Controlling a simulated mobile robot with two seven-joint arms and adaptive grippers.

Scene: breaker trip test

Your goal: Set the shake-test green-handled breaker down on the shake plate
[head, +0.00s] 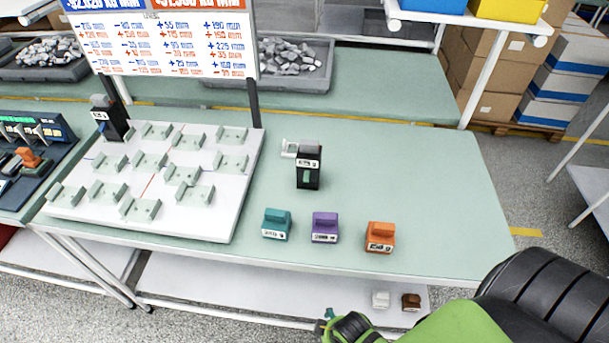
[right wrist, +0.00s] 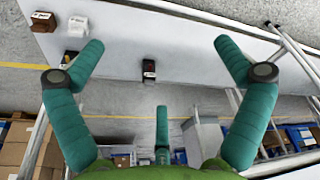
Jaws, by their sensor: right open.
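A black breaker with a green front patch and a white label (head: 308,172) stands upright on the green table, right of a white board. A pale bracket-like piece (head: 289,148) is at its upper left. The white board (head: 222,222), which may be the shake plate, carries several pale green cradles. My right gripper (head: 330,322) is low at the table's front, partly out of frame and apart from the breaker. In the right wrist view its teal fingers (right wrist: 160,85) are spread and empty. My left gripper is not in view.
Teal (head: 277,224), purple (head: 325,227) and orange (head: 380,237) blocks line the table's front. Another dark breaker (head: 106,125) stands at the board's back left. White (head: 380,299) and brown (head: 411,301) pieces lie on the lower shelf. The table's right side is clear.

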